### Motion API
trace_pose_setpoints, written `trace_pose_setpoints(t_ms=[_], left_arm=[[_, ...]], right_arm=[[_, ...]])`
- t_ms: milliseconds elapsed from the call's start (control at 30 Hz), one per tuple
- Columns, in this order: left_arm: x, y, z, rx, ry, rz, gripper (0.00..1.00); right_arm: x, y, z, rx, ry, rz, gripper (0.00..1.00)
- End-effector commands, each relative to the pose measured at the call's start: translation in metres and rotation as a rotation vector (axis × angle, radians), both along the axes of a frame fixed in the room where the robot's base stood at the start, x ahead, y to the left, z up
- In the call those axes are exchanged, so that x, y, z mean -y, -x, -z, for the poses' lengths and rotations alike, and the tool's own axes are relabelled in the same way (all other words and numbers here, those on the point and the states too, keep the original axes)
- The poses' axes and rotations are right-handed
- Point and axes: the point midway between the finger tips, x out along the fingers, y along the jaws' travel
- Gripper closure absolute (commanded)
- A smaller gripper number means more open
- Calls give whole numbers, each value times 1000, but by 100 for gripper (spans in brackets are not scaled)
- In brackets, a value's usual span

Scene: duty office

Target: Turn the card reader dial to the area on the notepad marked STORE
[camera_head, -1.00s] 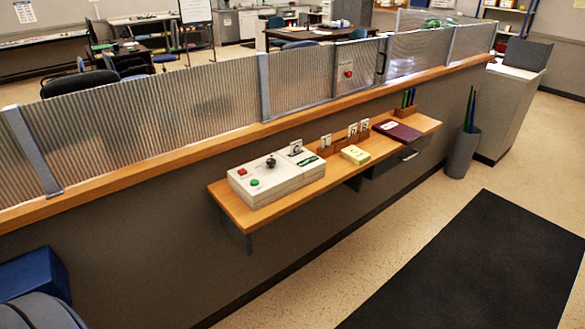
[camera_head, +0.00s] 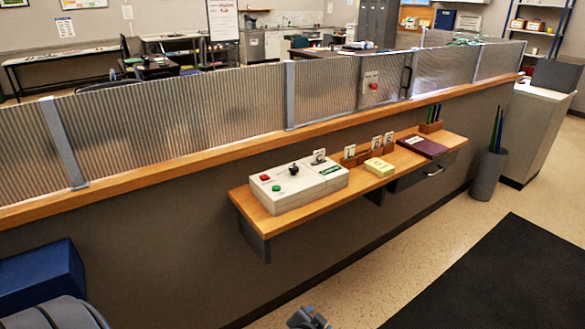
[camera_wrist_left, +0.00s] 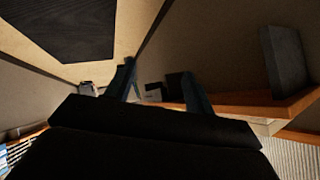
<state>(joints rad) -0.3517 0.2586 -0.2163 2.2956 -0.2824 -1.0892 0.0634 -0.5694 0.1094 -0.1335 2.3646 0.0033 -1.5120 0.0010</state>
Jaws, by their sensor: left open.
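The card reader (camera_head: 310,191) is a pale box on the left end of the wooden wall shelf. A gripper tip, apparently my left gripper (camera_head: 308,318), shows at the bottom edge, below and apart from the shelf. In the left wrist view my left gripper (camera_wrist_left: 160,82) has its fingers apart, with nothing seen between them. My right gripper is not seen.
The shelf (camera_head: 290,216) juts from the wall under the counter ledge and wire-glass screen. It also carries card holders, a purple book (camera_head: 422,146) and a pen block. A bin (camera_head: 488,175) stands right. A blue box (camera_head: 40,277) is at left. Floor and black mat (camera_head: 500,285) are clear.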

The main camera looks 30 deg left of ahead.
Motion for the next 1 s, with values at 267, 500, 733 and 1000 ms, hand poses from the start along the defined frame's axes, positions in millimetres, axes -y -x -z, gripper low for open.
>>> trace_pose_setpoints(t_ms=[267, 500, 733, 1000], left_arm=[[5, -91, -103, 423, -191, 144, 46], [34, -153, -196, 814, -419, 381, 46], [70, -185, -255, 1094, -664, 685, 46], [92, -210, -274, 1244, -985, 1122, 46]], right_arm=[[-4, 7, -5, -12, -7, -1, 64], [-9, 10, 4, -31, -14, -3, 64], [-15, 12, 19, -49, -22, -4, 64], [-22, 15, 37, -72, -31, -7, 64]])
